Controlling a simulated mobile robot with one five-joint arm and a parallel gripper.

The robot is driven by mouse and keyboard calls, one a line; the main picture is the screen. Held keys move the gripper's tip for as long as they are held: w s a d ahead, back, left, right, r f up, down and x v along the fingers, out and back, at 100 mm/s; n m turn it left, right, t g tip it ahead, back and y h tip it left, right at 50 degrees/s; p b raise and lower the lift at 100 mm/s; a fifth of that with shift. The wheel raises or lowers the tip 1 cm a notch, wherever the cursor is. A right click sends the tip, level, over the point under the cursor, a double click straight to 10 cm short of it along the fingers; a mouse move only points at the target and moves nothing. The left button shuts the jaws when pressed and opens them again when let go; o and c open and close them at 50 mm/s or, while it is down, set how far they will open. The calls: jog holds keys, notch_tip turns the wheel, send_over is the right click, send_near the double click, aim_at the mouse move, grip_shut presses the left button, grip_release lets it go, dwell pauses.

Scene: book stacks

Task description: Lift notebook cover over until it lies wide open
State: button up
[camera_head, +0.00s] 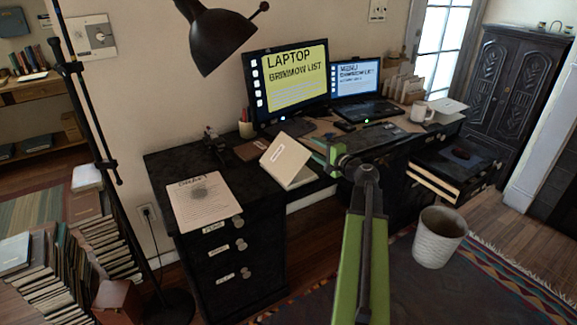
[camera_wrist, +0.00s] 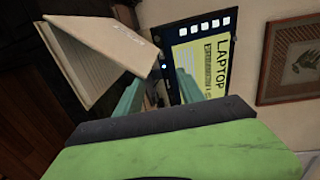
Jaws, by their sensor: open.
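The notebook (camera_head: 284,160) has a cream cover with a small pale label and lies near the front edge of the black desk. Its cover is partly raised and slopes, with a gap above the lower part at the right. In the wrist view the notebook (camera_wrist: 100,42) is at the upper left, with its cover and lined-looking pages spread in a wedge. My gripper (camera_head: 335,160) is just right of the notebook, apart from it as far as I can tell. In the wrist view its two teal fingers (camera_wrist: 157,92) are spread with nothing seen held between them.
A large monitor (camera_head: 289,85) and a laptop (camera_head: 364,105) stand behind. A pencil cup (camera_head: 246,130) is near the monitor. A printed sheet (camera_head: 205,200) lies on the left desk top. A black lamp (camera_head: 210,35) hangs above. An open drawer (camera_head: 440,185) juts out at right.

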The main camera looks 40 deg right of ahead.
jog(key=shift+a+r, duration=0.15)
jog(key=shift+r, duration=0.1)
jog(key=shift+a+r+p, duration=0.8)
jog(key=shift+a, duration=0.05)
jog(key=shift+a+r, duration=0.1)
jog(key=shift+w+a+r+p, duration=0.1)
jog(key=shift+a+r+p, duration=0.25)
jog(key=shift+a, duration=0.1)
jog(key=shift+a+r+p, duration=0.2)
jog(key=shift+a+p, duration=0.1)
jog(key=shift+a, duration=0.15)
jog(key=shift+a+r, duration=0.1)
jog(key=shift+a+r+p, duration=0.25)
jog(key=shift+a, duration=0.25)
jog(key=shift+a+r+p, duration=0.2)
jog(key=shift+a+p, duration=0.05)
jog(key=shift+a, duration=0.3)
